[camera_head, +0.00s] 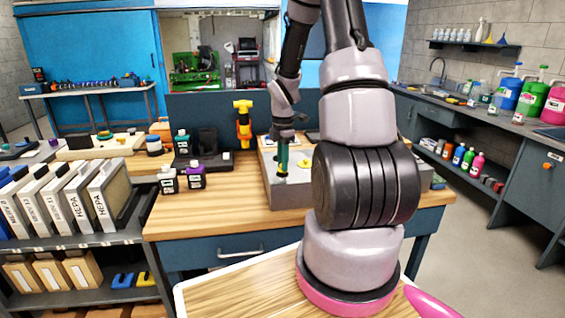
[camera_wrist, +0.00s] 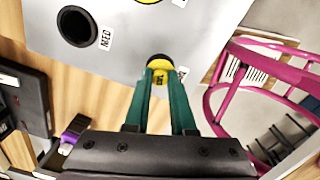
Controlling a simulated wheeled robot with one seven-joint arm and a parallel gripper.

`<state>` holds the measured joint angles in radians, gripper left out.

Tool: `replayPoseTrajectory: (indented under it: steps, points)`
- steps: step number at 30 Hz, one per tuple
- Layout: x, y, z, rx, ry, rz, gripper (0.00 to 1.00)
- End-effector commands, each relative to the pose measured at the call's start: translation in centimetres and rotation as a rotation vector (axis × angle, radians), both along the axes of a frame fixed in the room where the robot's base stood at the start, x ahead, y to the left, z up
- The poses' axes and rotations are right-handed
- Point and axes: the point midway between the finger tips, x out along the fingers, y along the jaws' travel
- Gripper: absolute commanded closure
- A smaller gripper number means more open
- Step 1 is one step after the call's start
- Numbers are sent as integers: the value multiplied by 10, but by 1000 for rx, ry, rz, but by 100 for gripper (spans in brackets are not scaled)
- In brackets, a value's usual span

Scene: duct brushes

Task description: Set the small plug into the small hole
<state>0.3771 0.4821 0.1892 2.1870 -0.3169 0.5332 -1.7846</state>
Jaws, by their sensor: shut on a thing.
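My gripper (camera_wrist: 160,75) has green fingers and is shut on a small yellow plug (camera_wrist: 160,62) with dark lettering. The grey block (camera_wrist: 110,62) lies beyond the fingertips in the wrist view, with a dark open hole (camera_wrist: 77,27) marked MED at upper left. In the head view my gripper (camera_head: 281,172) points down over the left part of the block (camera_head: 288,200) on the bench. The small hole is not clearly seen, and I cannot tell whether the plug's lower end is in it. Another yellow piece (camera_head: 303,163) sits on the block.
Dark bottles (camera_head: 182,177) and a black stand (camera_head: 203,148) are left of the block on the wooden bench. A yellow-orange tool (camera_head: 243,123) is at the back panel. HEPA filter boxes (camera_head: 107,198) fill the left rack. The bench's front left (camera_head: 205,213) is clear.

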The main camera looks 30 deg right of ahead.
Motion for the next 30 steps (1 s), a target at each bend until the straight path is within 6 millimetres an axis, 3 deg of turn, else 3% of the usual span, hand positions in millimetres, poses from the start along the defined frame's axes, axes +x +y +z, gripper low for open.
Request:
replayPoseTrajectory:
  steps: [30]
  points:
    - [0,0,-6,0,1,0,100]
